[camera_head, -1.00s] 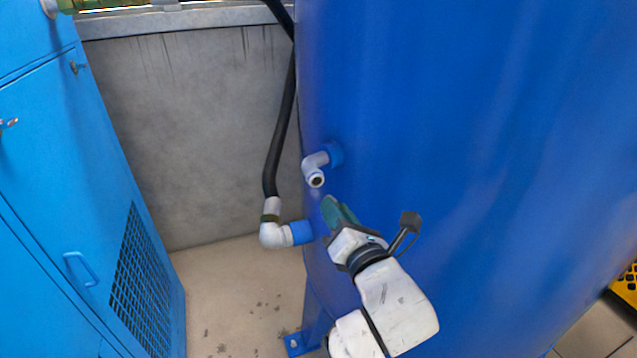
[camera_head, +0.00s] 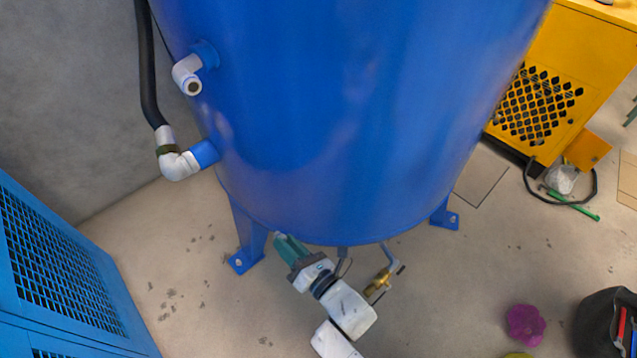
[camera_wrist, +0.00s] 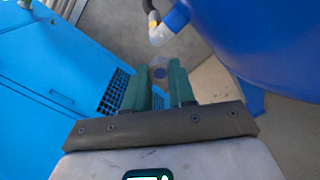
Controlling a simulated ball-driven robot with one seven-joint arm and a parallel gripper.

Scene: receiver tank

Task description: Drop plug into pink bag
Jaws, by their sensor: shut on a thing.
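My gripper (camera_head: 279,239) is in front of the lower edge of the blue tank in the head view, its green fingers pointing up and left. In the wrist view my gripper (camera_wrist: 160,66) is shut on a small round greyish plug (camera_wrist: 160,76) between the fingertips. The plug cannot be made out in the head view. A magenta, lobed thing (camera_head: 525,325) lies on the floor at the lower right of the head view, well right of my gripper. It may be the pink bag, but I cannot tell for sure.
The blue tank (camera_head: 350,110) stands on legs just beyond my gripper. A brass valve (camera_head: 379,282) sits below it, right of my wrist. A dark tool bag (camera_head: 605,325) is right of the magenta thing. A yellow machine (camera_head: 560,75) stands at upper right; a blue cabinet (camera_head: 60,275) is left.

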